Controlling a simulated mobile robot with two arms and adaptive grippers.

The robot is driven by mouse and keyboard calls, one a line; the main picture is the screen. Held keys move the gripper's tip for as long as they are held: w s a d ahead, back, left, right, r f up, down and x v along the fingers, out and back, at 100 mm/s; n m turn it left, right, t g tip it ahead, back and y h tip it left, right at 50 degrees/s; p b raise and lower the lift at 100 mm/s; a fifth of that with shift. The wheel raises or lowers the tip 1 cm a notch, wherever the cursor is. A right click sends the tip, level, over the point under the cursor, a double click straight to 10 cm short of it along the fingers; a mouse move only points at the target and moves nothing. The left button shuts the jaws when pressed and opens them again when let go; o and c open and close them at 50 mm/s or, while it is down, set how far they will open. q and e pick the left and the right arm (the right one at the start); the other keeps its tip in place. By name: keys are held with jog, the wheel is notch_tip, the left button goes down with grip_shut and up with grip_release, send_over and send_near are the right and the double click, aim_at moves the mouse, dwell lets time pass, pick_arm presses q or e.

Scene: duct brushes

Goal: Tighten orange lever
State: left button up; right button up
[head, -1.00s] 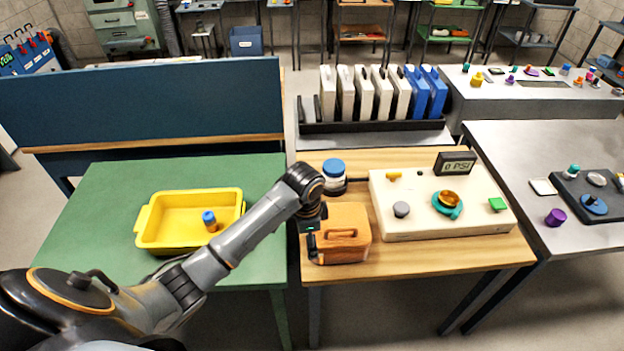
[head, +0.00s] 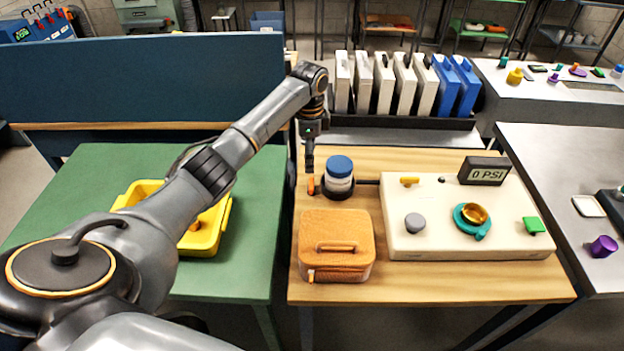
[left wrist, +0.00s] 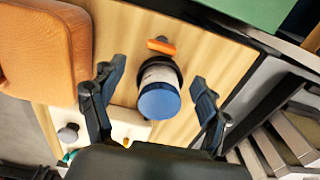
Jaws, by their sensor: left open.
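A small orange lever (head: 311,185) sticks out at the left of a dark round holder (head: 338,192). A white jar with a blue lid (head: 339,166) stands upright in that holder. In the left wrist view the orange lever (left wrist: 161,46) lies just beyond the jar (left wrist: 159,100). My left gripper (head: 309,165) points down, above or close to the lever; I cannot tell whether it touches. In the left wrist view its two fingers (left wrist: 157,75) are spread apart on either side of the jar, with nothing gripped. My right gripper is not in view.
An orange case (head: 336,235) stands in front of the jar. A cream panel (head: 450,240) with knobs and a "0 PSI" display (head: 484,171) is on the right. A rack of white and blue cases (head: 400,85) stands behind. A yellow bin (head: 205,240) sits on the green table.

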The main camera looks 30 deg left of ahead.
pick_arm(q)
send_over(311, 183)
notch_tip(311, 183, down, 4)
jog(key=shift+f, duration=0.25)
notch_tip(311, 183, down, 5)
jog(key=shift+f, duration=0.5)
jog(key=c, duration=1.2)
jog(key=shift+o, duration=0.2)
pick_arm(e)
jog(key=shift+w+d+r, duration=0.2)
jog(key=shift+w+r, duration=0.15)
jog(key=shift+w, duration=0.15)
